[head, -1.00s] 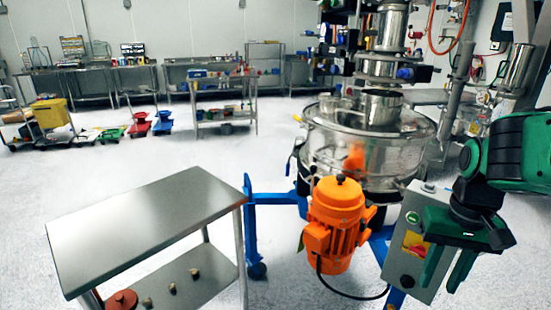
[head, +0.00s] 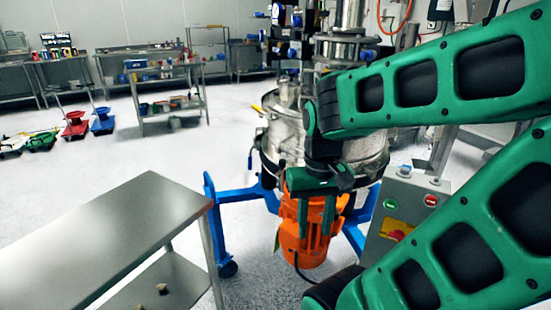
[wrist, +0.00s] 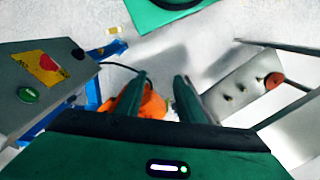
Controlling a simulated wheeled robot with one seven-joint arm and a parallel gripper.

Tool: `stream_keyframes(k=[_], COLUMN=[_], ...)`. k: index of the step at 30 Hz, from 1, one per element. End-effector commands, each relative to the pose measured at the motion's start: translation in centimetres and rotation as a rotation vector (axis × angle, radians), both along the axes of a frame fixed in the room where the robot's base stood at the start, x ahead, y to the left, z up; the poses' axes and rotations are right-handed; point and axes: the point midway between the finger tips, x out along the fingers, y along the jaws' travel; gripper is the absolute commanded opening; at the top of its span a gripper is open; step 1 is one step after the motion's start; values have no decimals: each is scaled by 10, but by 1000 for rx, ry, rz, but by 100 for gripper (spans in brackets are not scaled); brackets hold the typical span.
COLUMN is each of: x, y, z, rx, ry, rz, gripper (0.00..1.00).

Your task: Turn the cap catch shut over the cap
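The steel sifter drum (head: 272,142) stands behind my gripper in the head view, largely hidden by my arm. A small steel cylinder (head: 287,93) rises from its lid. I cannot make out the cap or the cap catch. My gripper (head: 316,215) points down in front of the drum, over or in front of the orange motor (head: 303,245); the exact depth is unclear. In the wrist view my gripper (wrist: 161,88) has its two fingers apart with nothing held, and the orange motor (wrist: 152,106) shows beyond and between them.
A grey control box (head: 412,200) stands right of the motor, also at left in the wrist view (wrist: 40,85). A steel table (head: 110,240) is at front left. The sifter's blue frame (head: 235,200) spans between. Open floor (head: 170,150) lies behind the table.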

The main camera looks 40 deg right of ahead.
Motion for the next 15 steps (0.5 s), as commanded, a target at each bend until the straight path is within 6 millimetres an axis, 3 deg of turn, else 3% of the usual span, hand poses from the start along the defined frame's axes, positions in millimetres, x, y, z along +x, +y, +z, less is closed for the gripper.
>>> stream_keyframes(k=[2, 5, 8, 15], x=[-8, 4, 34, 145], y=[-1, -12, -25, -70], z=[6, 16, 33, 85], rx=[-5, -37, -100, -274], ry=[-11, -16, -20, -102], rz=[-7, -55, -159, -510], gripper=[38, 38, 38, 38])
